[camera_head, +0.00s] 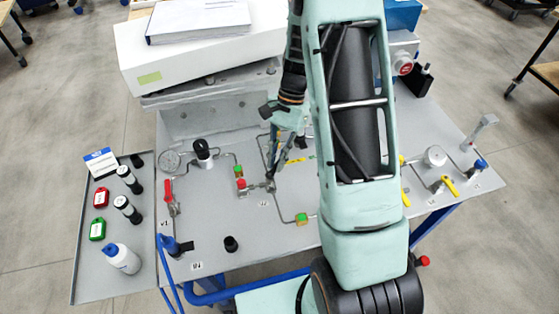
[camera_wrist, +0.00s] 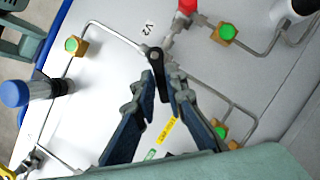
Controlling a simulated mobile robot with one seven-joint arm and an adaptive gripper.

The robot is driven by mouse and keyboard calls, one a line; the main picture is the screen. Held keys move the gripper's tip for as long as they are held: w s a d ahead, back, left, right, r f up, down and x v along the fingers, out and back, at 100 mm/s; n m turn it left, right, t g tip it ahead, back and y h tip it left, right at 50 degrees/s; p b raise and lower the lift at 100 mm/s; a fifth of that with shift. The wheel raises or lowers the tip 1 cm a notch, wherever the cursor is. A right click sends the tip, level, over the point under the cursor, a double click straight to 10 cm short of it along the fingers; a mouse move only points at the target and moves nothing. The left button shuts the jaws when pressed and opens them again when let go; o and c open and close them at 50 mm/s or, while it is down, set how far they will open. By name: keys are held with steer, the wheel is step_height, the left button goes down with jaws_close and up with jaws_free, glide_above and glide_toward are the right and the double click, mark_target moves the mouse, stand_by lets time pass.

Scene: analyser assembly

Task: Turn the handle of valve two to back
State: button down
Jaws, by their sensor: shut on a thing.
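Valve two (camera_head: 270,187) sits on the grey panel beside its V2 label (camera_head: 263,204), in the pipe run left of my arm. In the wrist view its dark handle (camera_wrist: 156,62) runs from the valve pivot down between my fingers. The V2 label (camera_wrist: 148,27) lies just above it. My gripper (camera_wrist: 164,84) is shut on this handle, one blue-grey finger on each side. In the head view my gripper (camera_head: 272,170) reaches down to the valve; the handle is mostly hidden there behind the fingers.
Green-topped brass fittings (camera_head: 302,219) and a red-topped fitting (camera_head: 241,184) stand close to the valve. A red-handled valve (camera_head: 168,190) and a gauge (camera_head: 170,160) are at left. Yellow-handled valves (camera_head: 449,186) are at right. A white box (camera_head: 190,58) stands behind.

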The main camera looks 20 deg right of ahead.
steer(key=n, duration=0.2)
steer(key=w+a+n+h, duration=0.1)
steer(key=shift+n+g, duration=0.4)
steer(key=n, duration=0.1)
steer(key=a+n+h, duration=0.1)
steer(key=n, duration=0.1)
steer(key=n+h, duration=0.1)
steer(key=n, duration=0.1)
steer(key=shift+w+a, duration=0.1)
steer(key=shift+a, duration=0.25)
steer(key=c, duration=2)
jaws_free()
steer(key=shift+o, duration=0.2)
steer(key=shift+r, duration=0.1)
steer(key=v, duration=1.2)
steer(key=shift+w+a, duration=0.15)
steer(key=shift+w, duration=0.05)
